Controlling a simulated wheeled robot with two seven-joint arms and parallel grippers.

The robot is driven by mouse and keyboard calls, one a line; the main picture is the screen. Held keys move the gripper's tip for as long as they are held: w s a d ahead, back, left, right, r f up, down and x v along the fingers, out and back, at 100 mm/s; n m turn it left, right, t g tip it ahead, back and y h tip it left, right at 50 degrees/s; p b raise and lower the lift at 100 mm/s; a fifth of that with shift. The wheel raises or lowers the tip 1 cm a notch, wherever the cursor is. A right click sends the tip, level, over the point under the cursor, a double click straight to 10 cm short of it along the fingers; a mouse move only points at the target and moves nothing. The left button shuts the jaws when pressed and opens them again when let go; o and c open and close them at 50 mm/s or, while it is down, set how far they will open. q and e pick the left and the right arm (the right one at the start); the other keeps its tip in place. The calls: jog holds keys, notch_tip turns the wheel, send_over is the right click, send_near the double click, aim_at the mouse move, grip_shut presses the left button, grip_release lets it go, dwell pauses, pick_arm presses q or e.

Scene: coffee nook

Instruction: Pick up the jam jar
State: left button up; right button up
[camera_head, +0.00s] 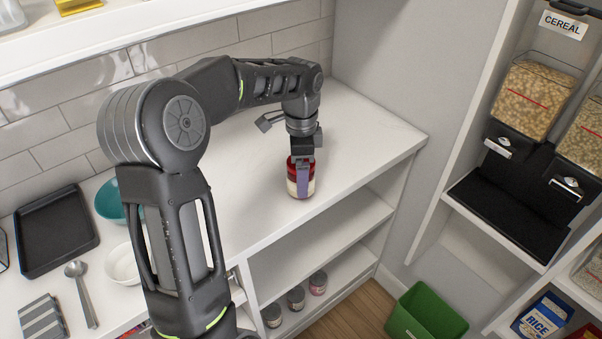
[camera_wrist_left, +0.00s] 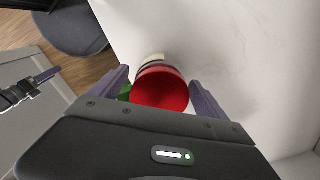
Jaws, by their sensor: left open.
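The jam jar (camera_head: 302,188) has a red lid, dark red contents and a pale label. It stands upright on the white counter near its right end. In the left wrist view the jar's red lid (camera_wrist_left: 160,91) shows from above, between the two purple fingers. My left gripper (camera_head: 303,176) is open, pointing down around the top of the jar, with one finger in front of it. In the left wrist view the left gripper (camera_wrist_left: 160,95) has a finger on each side of the jar, and a gap shows on both sides.
The counter (camera_head: 240,215) is clear around the jar. A black tray (camera_head: 55,232), teal bowl (camera_head: 110,203), white bowl (camera_head: 122,265) and spoon (camera_head: 82,295) lie at left. Several small jars stand on the shelf below. A green bin (camera_head: 425,315) is on the floor. Cereal dispensers (camera_head: 530,100) are at right.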

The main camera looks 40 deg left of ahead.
pick_arm(q)
jog(key=shift+f, duration=0.7)
jog(key=shift+c, duration=0.3)
grip_shut()
dwell(0.5)
jog(key=shift+r, duration=0.15)
notch_tip(320, 180, up, 10)
jog(key=shift+f+b, duration=0.1)
jog(key=shift+b, duration=0.3)
